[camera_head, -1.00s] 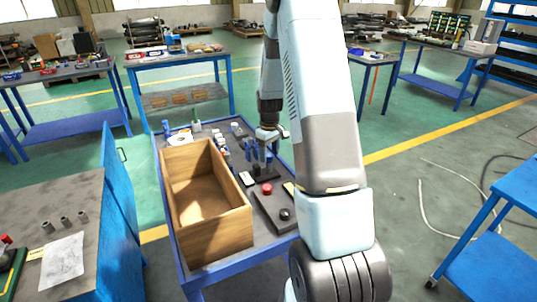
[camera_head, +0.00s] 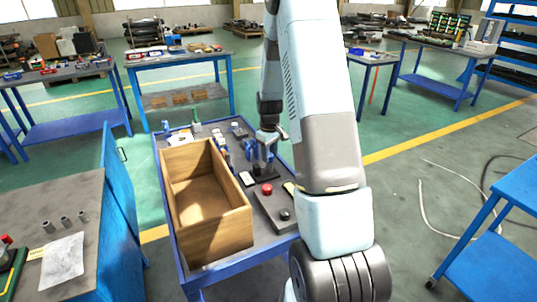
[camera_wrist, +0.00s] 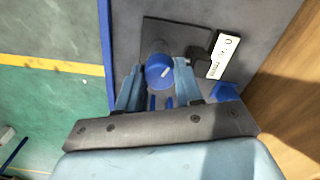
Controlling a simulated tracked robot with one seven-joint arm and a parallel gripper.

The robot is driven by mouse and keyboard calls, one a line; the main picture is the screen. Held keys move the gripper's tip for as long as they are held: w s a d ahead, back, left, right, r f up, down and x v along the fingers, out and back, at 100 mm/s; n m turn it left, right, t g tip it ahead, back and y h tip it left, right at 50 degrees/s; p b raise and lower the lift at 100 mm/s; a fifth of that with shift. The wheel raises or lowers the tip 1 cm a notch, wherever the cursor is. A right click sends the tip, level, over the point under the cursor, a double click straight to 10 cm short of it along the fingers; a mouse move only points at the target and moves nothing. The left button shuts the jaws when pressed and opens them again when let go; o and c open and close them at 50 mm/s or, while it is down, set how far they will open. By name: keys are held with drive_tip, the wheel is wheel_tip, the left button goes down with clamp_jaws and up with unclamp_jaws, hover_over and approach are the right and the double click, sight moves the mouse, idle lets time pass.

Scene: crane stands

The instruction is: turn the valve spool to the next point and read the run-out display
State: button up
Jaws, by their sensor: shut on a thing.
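In the wrist view the blue round spool end (camera_wrist: 157,74), with a small white mark on its face, sits between the two fingers of my gripper (camera_wrist: 159,68). The gripper is shut on it. A dark plate (camera_wrist: 150,32) lies beneath. A white display or label (camera_wrist: 224,56) with dark characters is to the right of the spool; its small text is too blurred to read. In the head view my gripper (camera_head: 269,137) is at the dark stand (camera_head: 264,172) on the blue-framed bench, and the spool is too small to make out there.
An open wooden box (camera_head: 228,222) fills the left of the bench, close beside the stand; its wall is at the right in the wrist view. Several small items are behind.

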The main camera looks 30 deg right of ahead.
drive_tip(key=shift+a, duration=0.1)
drive_tip(key=shift+m, duration=0.3)
drive_tip(key=m, duration=0.3)
drive_tip(key=shift+m, duration=0.4)
drive_tip(key=m, duration=0.9)
drive_tip(key=shift+m, duration=2.7)
